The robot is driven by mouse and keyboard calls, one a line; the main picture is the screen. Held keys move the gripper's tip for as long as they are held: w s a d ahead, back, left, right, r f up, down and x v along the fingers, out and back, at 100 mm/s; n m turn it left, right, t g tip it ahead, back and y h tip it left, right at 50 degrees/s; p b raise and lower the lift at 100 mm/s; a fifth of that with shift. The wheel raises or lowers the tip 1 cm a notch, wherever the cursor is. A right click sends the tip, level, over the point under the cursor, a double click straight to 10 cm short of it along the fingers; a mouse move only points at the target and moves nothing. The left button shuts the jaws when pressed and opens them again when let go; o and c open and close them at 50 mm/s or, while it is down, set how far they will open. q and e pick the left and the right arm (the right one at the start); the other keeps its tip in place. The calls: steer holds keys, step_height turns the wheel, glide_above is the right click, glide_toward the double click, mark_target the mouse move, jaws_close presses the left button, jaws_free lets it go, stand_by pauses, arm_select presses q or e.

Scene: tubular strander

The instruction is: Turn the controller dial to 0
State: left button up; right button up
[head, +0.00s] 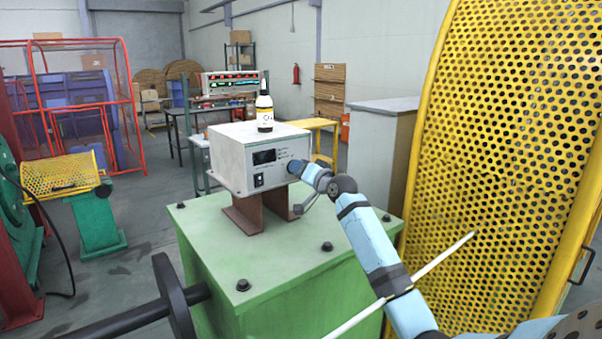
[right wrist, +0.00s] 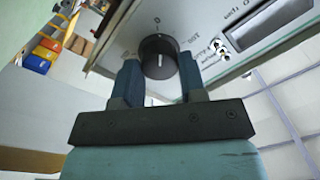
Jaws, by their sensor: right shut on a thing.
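The controller is a white box (head: 233,163) on brown metal legs on a green machine block. Its front has a dark display (head: 264,157) and a black switch (head: 258,181). The black round dial (right wrist: 158,48) shows in the right wrist view, with a pale pointer mark on its face and small markings on the panel around it. My right gripper (head: 297,167) is at the right side of the front panel. In the right wrist view its two blue fingers stand on either side of the dial, shut on it. The gripper hides the dial in the head view. My left gripper is not in view.
A bottle (head: 264,110) with a yellow label stands on the controller. The green block (head: 270,275) has bolts on top. A yellow perforated guard (head: 510,150) rises close on the right of my arm. A dark shaft with a disc (head: 176,305) is at lower left.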

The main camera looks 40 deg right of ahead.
steer(key=shift+r+n, duration=0.1)
steer(key=shift+n, duration=0.3)
steer(key=o, duration=0.9)
steer(key=shift+o, duration=0.2)
steer(key=s+b, duration=0.1)
steer(key=s, duration=1.2)
steer(key=shift+s+a+f, duration=0.2)
steer(key=shift+s+a, duration=0.2)
steer(key=shift+a, duration=0.05)
